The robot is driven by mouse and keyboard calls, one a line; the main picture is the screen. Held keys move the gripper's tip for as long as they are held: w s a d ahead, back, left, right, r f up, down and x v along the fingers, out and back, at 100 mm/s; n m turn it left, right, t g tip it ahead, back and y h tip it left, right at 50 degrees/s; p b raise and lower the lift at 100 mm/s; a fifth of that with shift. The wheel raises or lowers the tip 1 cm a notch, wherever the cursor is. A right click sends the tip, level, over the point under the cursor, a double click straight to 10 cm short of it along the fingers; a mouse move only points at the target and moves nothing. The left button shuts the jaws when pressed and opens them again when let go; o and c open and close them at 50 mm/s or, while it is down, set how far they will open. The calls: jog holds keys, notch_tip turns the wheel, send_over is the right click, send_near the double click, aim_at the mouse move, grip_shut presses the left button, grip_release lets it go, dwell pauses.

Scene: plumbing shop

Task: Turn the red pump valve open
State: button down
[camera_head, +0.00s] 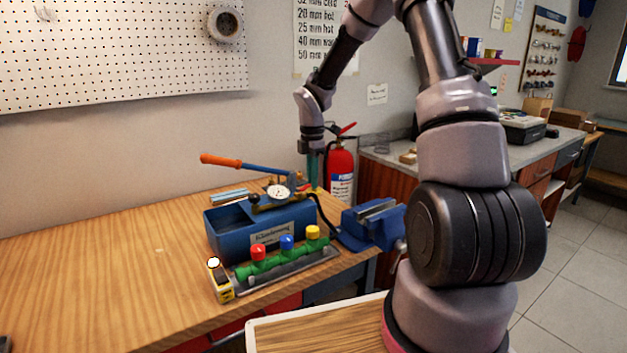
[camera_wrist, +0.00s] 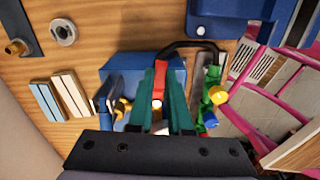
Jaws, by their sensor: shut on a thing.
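The blue test pump (camera_head: 228,236) stands on the wooden bench, with a round white gauge (camera_head: 278,191) and a lever with an orange grip (camera_head: 220,160) above it. My gripper (camera_head: 313,182) reaches down at the pump's right end, close behind the gauge. In the wrist view the red pump valve (camera_wrist: 158,80) lies between the two green fingers of my gripper (camera_wrist: 160,72), which is shut on it. The blue pump body (camera_wrist: 118,66) shows behind the fingers. The valve's lower part and fitting are partly hidden by the fingers.
A green manifold (camera_head: 272,262) with red, blue and yellow knobs lies before the pump, beside a yellow tape measure (camera_head: 221,282). A blue vise (camera_head: 372,224) stands right of the pump, and a fire extinguisher (camera_head: 341,170) behind it. The bench's left side is clear.

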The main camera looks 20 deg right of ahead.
jog(key=shift+w+n, duration=0.25)
jog(key=shift+n, duration=0.25)
jog(key=c, duration=0.8)
grip_release()
jog(key=shift+c, duration=0.2)
notch_tip(320, 180, up, 11)
jog(key=shift+f, duration=0.1)
